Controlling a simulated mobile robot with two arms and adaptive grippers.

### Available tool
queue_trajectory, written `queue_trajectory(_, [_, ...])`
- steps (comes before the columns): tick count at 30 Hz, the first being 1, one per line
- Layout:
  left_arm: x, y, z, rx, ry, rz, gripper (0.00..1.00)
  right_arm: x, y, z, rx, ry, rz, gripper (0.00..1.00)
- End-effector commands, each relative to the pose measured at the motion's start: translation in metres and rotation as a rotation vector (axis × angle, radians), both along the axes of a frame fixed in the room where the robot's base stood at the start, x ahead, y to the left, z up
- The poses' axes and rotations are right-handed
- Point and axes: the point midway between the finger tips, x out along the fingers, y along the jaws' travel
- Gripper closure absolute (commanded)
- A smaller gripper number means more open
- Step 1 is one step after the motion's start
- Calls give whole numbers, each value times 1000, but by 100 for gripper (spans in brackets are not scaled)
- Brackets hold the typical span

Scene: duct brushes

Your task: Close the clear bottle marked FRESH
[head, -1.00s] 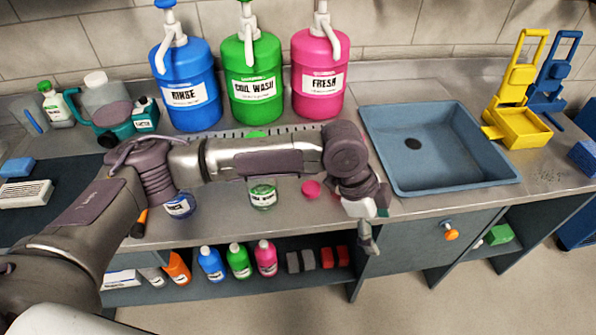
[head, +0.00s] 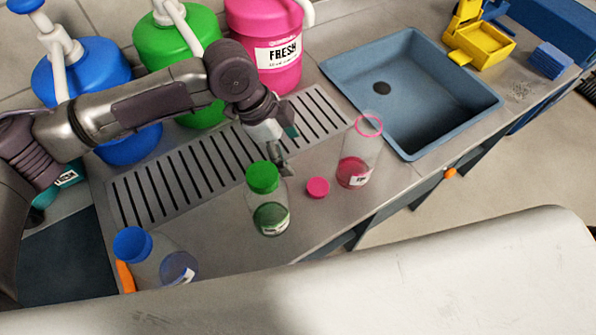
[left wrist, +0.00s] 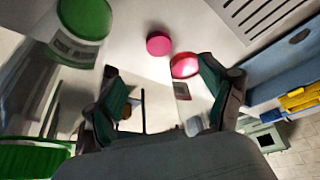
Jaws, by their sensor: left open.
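The clear bottle marked FRESH (head: 357,160) stands upright on the counter in the head view, with pink liquid low inside. Its pink-rimmed mouth is open. A pink cap (head: 318,188) lies on the counter just left of it, apart from it. My left gripper (head: 285,170) is open and empty, behind and left of the cap, close to the green-capped bottle. In the left wrist view, the pink cap (left wrist: 159,44) shows beyond the gap between the fingers (left wrist: 160,70). The FRESH bottle (left wrist: 184,66) is partly hidden by the right finger. My right gripper is not in view.
A clear bottle with a green cap (head: 270,215) and one with a blue cap (head: 160,258) stand nearby. Behind are a drain grille (head: 170,185) and large pink (head: 265,75), green (head: 170,40) and blue pump jugs (head: 85,75). A blue sink (head: 445,120) is at right.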

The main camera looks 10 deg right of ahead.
Motion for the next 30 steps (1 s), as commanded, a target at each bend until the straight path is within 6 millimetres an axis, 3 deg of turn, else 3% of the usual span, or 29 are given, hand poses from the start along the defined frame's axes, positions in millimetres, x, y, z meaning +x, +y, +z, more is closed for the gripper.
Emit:
queue_trajectory(16, [-1,-3,-5,-1,1,0,17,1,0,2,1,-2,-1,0])
queue_trajectory(30, [-11,-32,-74,-1,1,0,17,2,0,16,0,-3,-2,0])
